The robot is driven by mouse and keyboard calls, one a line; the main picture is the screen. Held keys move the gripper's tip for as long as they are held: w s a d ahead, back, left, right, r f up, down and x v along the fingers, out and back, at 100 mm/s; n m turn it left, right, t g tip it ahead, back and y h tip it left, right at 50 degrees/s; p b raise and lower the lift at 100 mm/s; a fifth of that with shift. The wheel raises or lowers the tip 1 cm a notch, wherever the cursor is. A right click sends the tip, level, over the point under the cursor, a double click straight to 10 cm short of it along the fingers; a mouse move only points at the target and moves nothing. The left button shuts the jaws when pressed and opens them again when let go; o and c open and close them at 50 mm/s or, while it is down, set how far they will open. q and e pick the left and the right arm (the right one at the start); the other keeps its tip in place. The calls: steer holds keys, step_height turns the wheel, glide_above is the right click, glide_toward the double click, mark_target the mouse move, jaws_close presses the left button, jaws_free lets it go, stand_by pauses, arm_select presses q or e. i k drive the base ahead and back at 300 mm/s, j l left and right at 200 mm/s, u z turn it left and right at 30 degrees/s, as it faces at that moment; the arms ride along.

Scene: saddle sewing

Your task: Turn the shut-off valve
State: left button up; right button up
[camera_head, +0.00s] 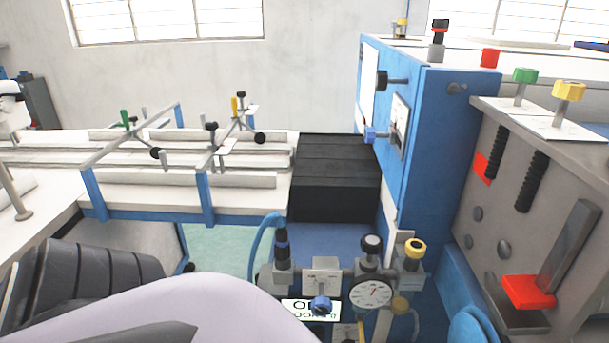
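A valve and gauge assembly stands at the bottom centre, on the blue machine. I cannot tell which knob is the shut-off valve. A smooth pale arm part of mine fills the bottom left and hides the lower left of the assembly. Neither gripper shows, and no contact with any knob is visible.
A blue cabinet (445,150) rises behind the assembly. At right, a grey panel (480,215) carries a red-ended lever (528,292), with green (524,75) and yellow (569,90) knobs above. A black ribbed block (335,180) and a long white bench (240,190) stand at the back.

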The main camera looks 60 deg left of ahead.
mark_target(321, 306)
steer(key=u, duration=1.5)
